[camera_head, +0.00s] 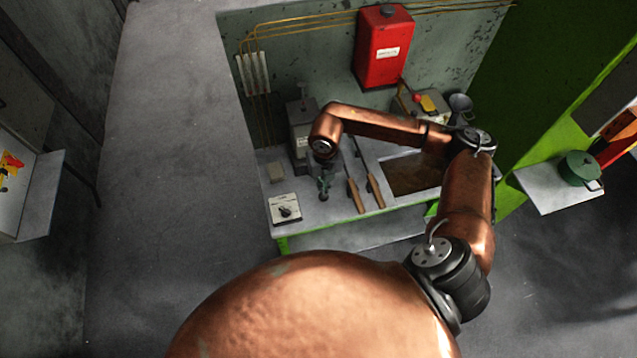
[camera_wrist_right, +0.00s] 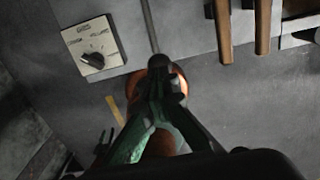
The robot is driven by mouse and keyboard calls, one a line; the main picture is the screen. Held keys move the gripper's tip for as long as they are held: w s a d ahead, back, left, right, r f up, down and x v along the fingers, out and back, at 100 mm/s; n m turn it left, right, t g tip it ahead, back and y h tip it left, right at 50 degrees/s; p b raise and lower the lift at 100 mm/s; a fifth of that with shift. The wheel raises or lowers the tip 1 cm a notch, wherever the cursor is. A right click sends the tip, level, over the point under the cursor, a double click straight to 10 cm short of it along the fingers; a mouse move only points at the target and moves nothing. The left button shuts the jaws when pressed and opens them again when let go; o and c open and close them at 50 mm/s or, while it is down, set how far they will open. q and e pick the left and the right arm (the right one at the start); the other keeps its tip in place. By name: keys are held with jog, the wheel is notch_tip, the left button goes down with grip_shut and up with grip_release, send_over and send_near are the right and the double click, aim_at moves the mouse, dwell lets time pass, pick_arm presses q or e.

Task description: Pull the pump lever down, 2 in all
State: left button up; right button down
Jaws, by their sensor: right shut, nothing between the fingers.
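The pump lever appears as a thin grey rod (camera_wrist_right: 151,28) with a dark round end (camera_wrist_right: 158,62) in the right wrist view. My right gripper (camera_head: 324,188), with green fingers, is over the front edge of the bench in the head view. In the right wrist view its fingers (camera_wrist_right: 157,100) are shut and empty, just below the dark end; I cannot tell whether they touch it. A grey machine block (camera_head: 303,128), perhaps the pump, stands behind my wrist, partly hidden by my copper arm. My left gripper is not in view.
A white box with a dark knob (camera_head: 285,208) sits left of the gripper on the bench. Wooden handles (camera_head: 356,195) lie to its right. A red box (camera_head: 383,50) hangs on the back wall. A green pot (camera_head: 580,168) stands far right. The floor at left is clear.

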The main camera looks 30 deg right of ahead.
aim_at(325, 200)
jog(key=shift+f, duration=0.15)
jog(key=shift+s+a+f+b, duration=0.1)
jog(key=shift+s+f+b, duration=0.2)
jog(key=shift+f+b, duration=0.85)
jog(key=shift+s+a+f+b, duration=0.1)
jog(key=shift+s+f+b, duration=0.15)
jog(key=shift+f+b, duration=0.9)
jog(key=shift+s+f+b, duration=0.3)
jog(key=shift+f+b, duration=0.35)
jog(key=shift+f, duration=0.95)
jog(key=shift+s+f+b, duration=0.15)
jog(key=shift+f+b, duration=1)
jog(key=shift+f, duration=0.35)
jog(key=r+p, duration=0.1)
jog(key=r, duration=0.2)
jog(key=w+r+p, duration=0.1)
jog(key=r+p, duration=0.1)
jog(key=r, duration=0.2)
jog(key=w+r+p, duration=0.1)
jog(key=r+p, duration=0.1)
jog(key=r, duration=0.2)
jog(key=shift+d+r, duration=0.2)
jog(key=shift+f, duration=0.1)
